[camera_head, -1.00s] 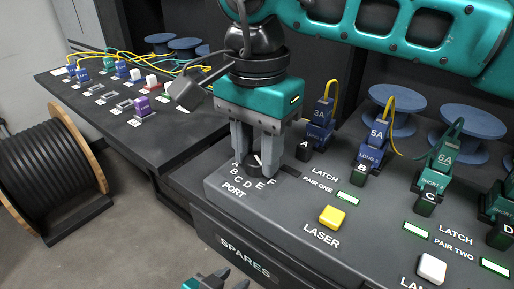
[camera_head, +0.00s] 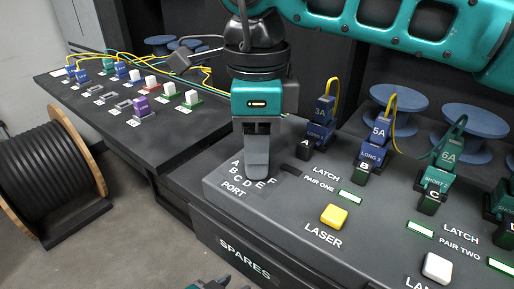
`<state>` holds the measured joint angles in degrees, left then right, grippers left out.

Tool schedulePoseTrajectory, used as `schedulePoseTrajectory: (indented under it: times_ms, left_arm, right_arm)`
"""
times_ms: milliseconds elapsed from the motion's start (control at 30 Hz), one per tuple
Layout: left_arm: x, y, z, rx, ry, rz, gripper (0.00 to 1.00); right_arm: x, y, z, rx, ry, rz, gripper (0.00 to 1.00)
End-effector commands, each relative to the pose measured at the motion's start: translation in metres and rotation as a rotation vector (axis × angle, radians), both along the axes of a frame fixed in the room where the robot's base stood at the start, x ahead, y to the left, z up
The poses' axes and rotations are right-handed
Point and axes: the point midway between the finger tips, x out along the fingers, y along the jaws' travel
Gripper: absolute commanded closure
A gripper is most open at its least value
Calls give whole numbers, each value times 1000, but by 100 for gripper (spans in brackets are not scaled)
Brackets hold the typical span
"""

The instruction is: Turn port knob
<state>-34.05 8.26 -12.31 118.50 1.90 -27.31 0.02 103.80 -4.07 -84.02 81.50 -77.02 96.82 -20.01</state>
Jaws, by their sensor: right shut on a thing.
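My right gripper (camera_head: 257,176) points straight down at the port dial on the grey console (camera_head: 290,210). Its fingers are shut on the port knob, which they hide almost wholly. The letters A to F and the word PORT (camera_head: 233,189) show around the fingertips. The gripper is now seen edge-on, one finger in front of the other. The knob's pointer is hidden, so I cannot tell which letter it faces. Part of my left gripper (camera_head: 212,284) shows at the bottom edge, cut off by the frame.
Right of the dial are a yellow LASER button (camera_head: 334,215) and a green-white latch light (camera_head: 351,197). Plugs 3A (camera_head: 322,112), 5A (camera_head: 379,133) and 6A (camera_head: 447,155) stand behind. A side table (camera_head: 120,130) with connectors is at left, a cable drum (camera_head: 55,165) on the floor.

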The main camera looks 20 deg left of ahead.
Motion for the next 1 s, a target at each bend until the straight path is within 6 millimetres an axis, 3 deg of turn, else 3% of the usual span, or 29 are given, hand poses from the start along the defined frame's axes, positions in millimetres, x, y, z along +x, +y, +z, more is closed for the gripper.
schedulePoseTrajectory:
  times_ms: [1000]
  left_arm:
    - [0, 2, -20, 10, 2, -8, 57]
  right_arm:
    - [0, 0, 0, 2, -2, -965, 94]
